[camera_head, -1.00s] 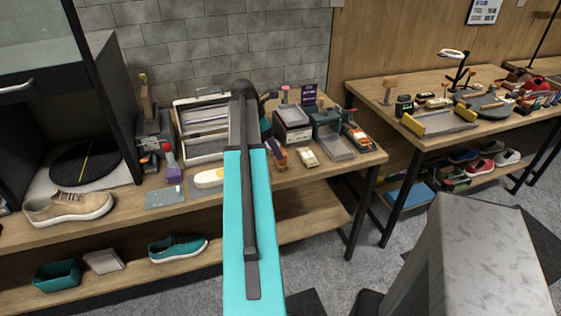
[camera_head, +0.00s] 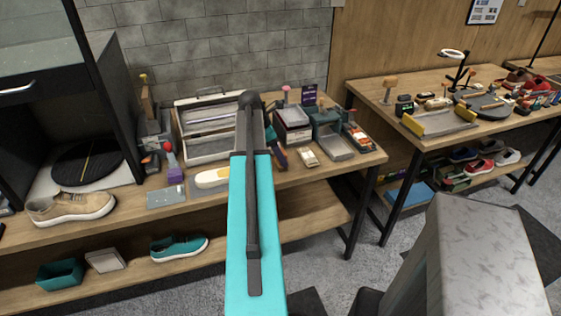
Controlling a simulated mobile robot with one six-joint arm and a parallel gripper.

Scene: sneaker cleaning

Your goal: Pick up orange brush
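My teal arm (camera_head: 240,235) reaches up the middle of the picture, over the near workbench. Its dark upper joint (camera_head: 248,98) is in front of the open case. My gripper is hidden behind the arm, so its fingers do not show. No clear orange brush stands out. A small dark purple item (camera_head: 280,157) shows just right of the arm, partly covered. A brush-like thing with an orange-tan top (camera_head: 389,88) stands on the right-hand table. I cannot tell whether either is the orange brush.
The near workbench (camera_head: 105,224) holds an open case (camera_head: 203,152), a purple bottle (camera_head: 174,172), a white-yellow brush (camera_head: 210,178) and a tan sneaker (camera_head: 70,207). A teal sneaker (camera_head: 179,248) is on the lower shelf. A grey marbled block (camera_head: 480,260) fills the lower right.

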